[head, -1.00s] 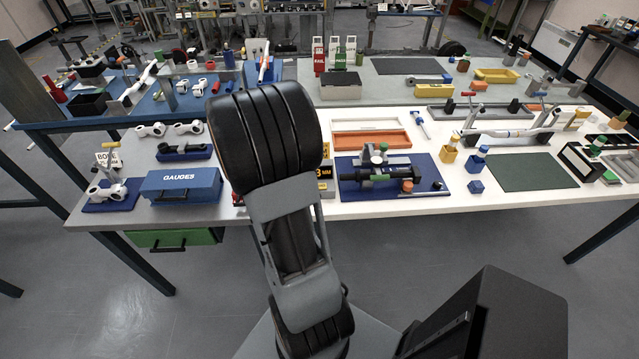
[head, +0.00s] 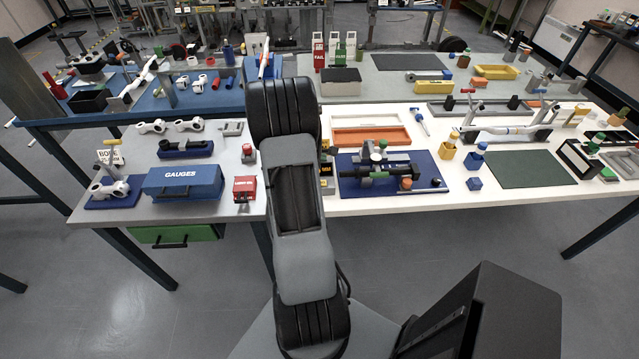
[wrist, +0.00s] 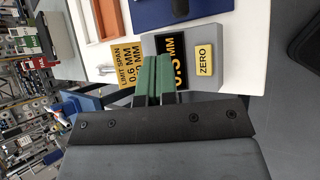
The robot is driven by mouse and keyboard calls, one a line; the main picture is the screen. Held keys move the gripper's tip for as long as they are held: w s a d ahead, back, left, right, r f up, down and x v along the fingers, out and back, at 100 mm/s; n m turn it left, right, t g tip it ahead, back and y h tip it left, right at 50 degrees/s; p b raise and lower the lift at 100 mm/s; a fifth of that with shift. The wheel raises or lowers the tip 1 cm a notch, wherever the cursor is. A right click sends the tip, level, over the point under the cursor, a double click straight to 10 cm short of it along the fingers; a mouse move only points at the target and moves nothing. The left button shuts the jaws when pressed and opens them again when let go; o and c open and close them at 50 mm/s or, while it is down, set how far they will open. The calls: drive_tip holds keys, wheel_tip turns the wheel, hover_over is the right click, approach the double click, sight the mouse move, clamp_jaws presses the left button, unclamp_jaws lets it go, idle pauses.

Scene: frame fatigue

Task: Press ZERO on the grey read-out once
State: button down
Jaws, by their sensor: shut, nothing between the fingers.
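The grey read-out (wrist: 213,34) is in the upper middle of the wrist view, with a black display reading in yellow MM figures. Its yellow ZERO button (wrist: 204,62) faces the camera at its right end. My gripper (wrist: 153,62) shows two green fingers shut together with nothing between them. The fingertips overlap the left part of the display in the picture, to the left of the ZERO button. I cannot tell whether they touch the read-out. In the head view my arm hides the gripper and most of the read-out.
A yellow LIMIT SPAN sign (wrist: 127,75) stands left of the read-out. A blue fixture plate (head: 350,187) lies right of my arm, with an orange tray (head: 370,139) behind it. A red box (head: 245,188) and the blue GAUGES case (head: 183,182) stand left.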

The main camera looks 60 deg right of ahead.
drive_tip(key=b, duration=0.5)
hover_over(326, 181)
drive_tip(key=w+a, duration=0.1)
drive_tip(key=a, duration=0.2)
drive_tip(key=f, duration=0.7)
drive_tip(key=shift+w+d+f, duration=0.1)
drive_tip(key=shift+d+f, duration=0.15)
drive_tip(key=shift+f, duration=0.05)
drive_tip(key=shift+f+b, duration=0.6)
drive_tip(key=shift+b, duration=0.1)
drive_tip(key=shift+f, duration=0.15)
idle(0.4)
drive_tip(key=shift+f+b, duration=0.3)
drive_tip(key=shift+b, duration=0.35)
drive_tip(key=shift+f+b, duration=0.35)
drive_tip(key=shift+b, duration=0.15)
idle(0.4)
drive_tip(key=shift+r, duration=0.1)
idle(0.3)
drive_tip(key=shift+r+p, duration=0.45)
drive_tip(key=shift+r, duration=0.25)
drive_tip(key=shift+r+p, duration=1.65)
drive_tip(key=shift+r, duration=0.85)
